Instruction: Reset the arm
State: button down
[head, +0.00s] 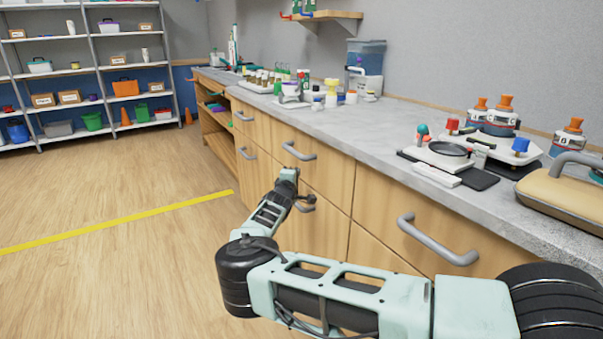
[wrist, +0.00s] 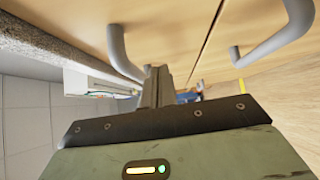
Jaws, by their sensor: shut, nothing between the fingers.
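My arm reaches forward along the front of the wooden cabinets (head: 327,230) in the head view. My gripper (head: 287,174) is at its far end, small and close to the drawer fronts, below the countertop. In the wrist view my gripper (wrist: 158,82) shows as a narrow dark pair of fingers pressed together, with nothing seen between them. A grey drawer handle (wrist: 120,55) is just left of the fingers in that view, and I cannot tell whether they touch. Another handle (wrist: 270,45) is to the right.
The grey countertop (head: 395,125) carries bottles, a small scale-like device (head: 445,153) and a tan case (head: 560,190) near its edge. Cabinet handles (head: 437,240) stick out beside my arm. The wooden floor (head: 110,210) at left is open, with a yellow line. Shelves (head: 95,60) stand behind.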

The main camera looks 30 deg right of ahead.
jog(key=v, duration=0.7)
jog(key=shift+s+a+p, duration=0.2)
jog(key=shift+a+p, duration=0.1)
jog(key=s+d+f+m+g, duration=0.2)
jog(key=s+d+m+g, duration=0.15)
jog(key=s, duration=0.35)
jog(key=s+d+f+m+g, duration=0.2)
jog(key=s+d+m+g, duration=0.15)
jog(key=s+g, duration=0.2)
jog(key=s+a+m+g+y, duration=0.2)
jog(key=s+a+g+y, duration=0.35)
jog(key=s+a, duration=0.9)
jog(key=s+a+r+n+y, duration=0.2)
jog(key=s+a+r, duration=0.35)
jog(key=s, duration=0.25)
jog(key=s+a+r+n+t+y, duration=0.1)
jog(key=s+a+r+n+y, duration=0.2)
jog(key=s+a+r, duration=0.45)
jog(key=s+a+r+n+y, duration=0.2)
jog(key=s+a+r, duration=0.15)
jog(key=s, duration=0.55)
notch_tip(320, 180, up, 16)
jog(key=p, duration=1.5)
jog(key=shift+s+a+f+p, duration=0.15)
jog(key=shift+s+a+p, duration=0.15)
jog(key=shift+s, duration=0.15)
